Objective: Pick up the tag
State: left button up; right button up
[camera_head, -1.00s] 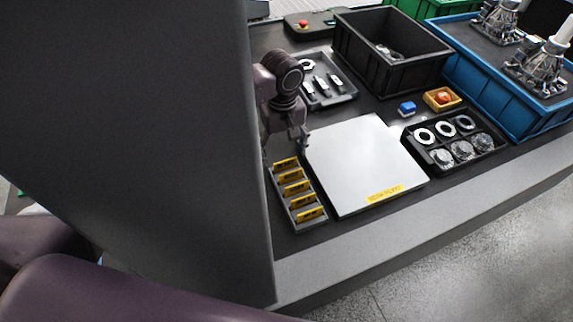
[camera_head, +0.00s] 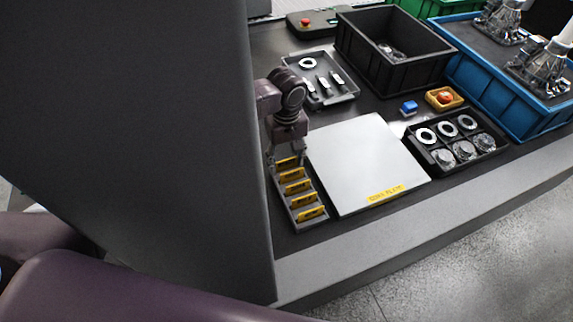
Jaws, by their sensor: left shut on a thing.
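Several yellow tags stand in a row in a narrow grey rack (camera_head: 308,227) at the left front of the table. The rearmost yellow tag (camera_head: 287,162) is at the rack's far end. My left gripper (camera_head: 286,160) reaches down over that end and is shut on this rearmost tag, which still appears to be at its place in the rack. The fingertips partly cover the tag's top. The other tags, such as the one nearest the front (camera_head: 311,214), stand free of the gripper. My right gripper does not show.
A flat pale plate (camera_head: 365,160) with a yellow label lies right beside the rack. Behind are a grey tray (camera_head: 345,97) of parts and a black bin (camera_head: 400,75). A black tray of rings (camera_head: 418,150) and a blue crate (camera_head: 500,100) stand to the right.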

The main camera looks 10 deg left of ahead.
pick_arm(q)
notch_tip(320, 180, up, 20)
jog(key=f, duration=0.1)
notch_tip(320, 180, up, 6)
jog(key=f+p, duration=0.1)
jog(key=p, duration=0.5)
send_over(286, 160)
jog(key=shift+r, duration=0.25)
dwell(0.4)
